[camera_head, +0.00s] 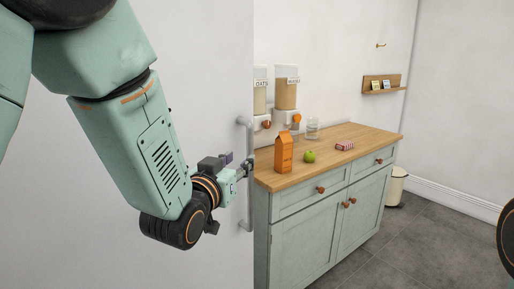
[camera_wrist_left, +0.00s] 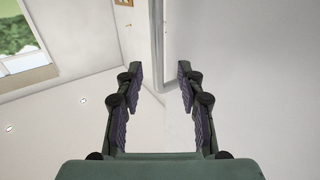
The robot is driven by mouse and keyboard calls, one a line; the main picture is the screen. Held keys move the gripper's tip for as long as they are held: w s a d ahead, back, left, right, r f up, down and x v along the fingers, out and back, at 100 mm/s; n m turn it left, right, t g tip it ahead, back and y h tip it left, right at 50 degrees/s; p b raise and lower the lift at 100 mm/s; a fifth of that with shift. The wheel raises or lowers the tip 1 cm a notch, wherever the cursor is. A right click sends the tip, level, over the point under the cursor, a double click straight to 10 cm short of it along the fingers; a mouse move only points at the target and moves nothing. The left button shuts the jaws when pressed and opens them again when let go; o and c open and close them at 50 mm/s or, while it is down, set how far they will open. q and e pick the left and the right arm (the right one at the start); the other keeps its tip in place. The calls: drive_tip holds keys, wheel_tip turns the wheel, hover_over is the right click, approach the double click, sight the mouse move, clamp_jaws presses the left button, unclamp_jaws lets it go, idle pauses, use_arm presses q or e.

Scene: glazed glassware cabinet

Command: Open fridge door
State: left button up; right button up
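The white fridge door (camera_head: 120,220) fills the left of the head view, and its right edge stands beside the cabinet. Whether it is fully shut I cannot tell. A grey vertical bar handle (camera_head: 249,205) is mounted near that edge. My left gripper (camera_head: 246,166) is at the handle's middle height and partly overlaps it. In the left wrist view my left gripper (camera_wrist_left: 158,73) has its fingers apart, with the handle (camera_wrist_left: 157,35) lined up in the gap between the fingertips. Contact with the handle is not clear. My right gripper is not in view.
A green cabinet (camera_head: 300,230) with a wooden top stands right of the door. An orange carton (camera_head: 284,153), a green apple (camera_head: 310,156), a small striped box (camera_head: 345,146) and a glass jar (camera_head: 312,128) stand on it.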

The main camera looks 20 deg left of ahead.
sight(249, 151)
use_arm(q)
drive_tip(key=shift+w+d+r, duration=0.25)
drive_tip(key=shift+w+d, duration=0.2)
drive_tip(key=w, duration=0.6)
drive_tip(key=shift+d+p, duration=0.15)
drive_tip(key=shift+p, duration=0.15)
drive_tip(key=shift+w+f, duration=0.2)
drive_tip(key=shift+w, duration=0.05)
drive_tip(key=shift+a, duration=0.25)
drive_tip(key=shift+c, duration=1.4)
drive_tip(key=shift+s+d+r, duration=0.1)
drive_tip(key=shift+s+d, duration=0.05)
drive_tip(key=shift+d, duration=0.05)
drive_tip(key=c, duration=0.4)
drive_tip(key=shift+a, duration=0.1)
clamp_jaws()
